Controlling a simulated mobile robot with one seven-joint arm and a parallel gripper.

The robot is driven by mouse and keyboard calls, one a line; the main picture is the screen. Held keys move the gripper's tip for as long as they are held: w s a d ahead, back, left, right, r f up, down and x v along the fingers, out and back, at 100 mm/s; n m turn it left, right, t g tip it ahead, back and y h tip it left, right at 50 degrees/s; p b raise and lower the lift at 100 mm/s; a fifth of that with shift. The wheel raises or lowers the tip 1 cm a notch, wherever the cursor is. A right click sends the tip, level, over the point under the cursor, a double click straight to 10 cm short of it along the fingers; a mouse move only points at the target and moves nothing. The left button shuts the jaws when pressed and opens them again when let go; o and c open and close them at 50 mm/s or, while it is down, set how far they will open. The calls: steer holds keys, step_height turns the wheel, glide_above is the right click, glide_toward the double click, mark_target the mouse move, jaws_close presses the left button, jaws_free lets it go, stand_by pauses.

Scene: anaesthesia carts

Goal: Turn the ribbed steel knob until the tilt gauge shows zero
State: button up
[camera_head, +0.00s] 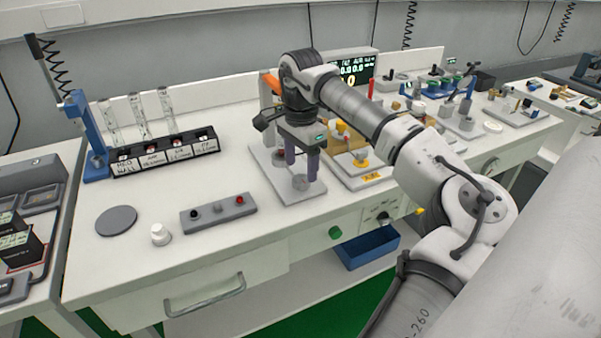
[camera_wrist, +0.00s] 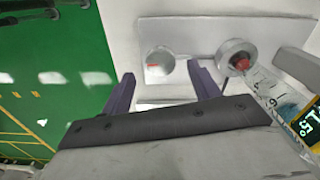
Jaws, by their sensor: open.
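My gripper (camera_head: 301,175) is open, with its two purple fingers pointing down over a pale plate (camera_head: 282,178) on the cart top. A short round steel knob (camera_head: 301,184) stands on the plate, just below and between the fingertips. In the wrist view this knob (camera_wrist: 158,66) has a red mark and lies between the fingertips (camera_wrist: 160,72); contact cannot be told and its ribbing is not clear. A second round steel part (camera_wrist: 236,56) with a red centre is to its right. A dark gauge with green digits (camera_wrist: 305,122), perhaps 15°, is cut off at the right edge.
A grey block with black and red posts (camera_head: 218,213), a white knob (camera_head: 160,235) and a grey disc (camera_head: 116,221) lie left of the plate. A rack with glass tubes (camera_head: 165,152) stands behind them. A yellow-knobbed fixture (camera_head: 360,160) is close on the right.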

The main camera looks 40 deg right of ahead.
mark_target(301, 179)
steer(key=shift+f, duration=1.75)
steer(key=c, duration=1)
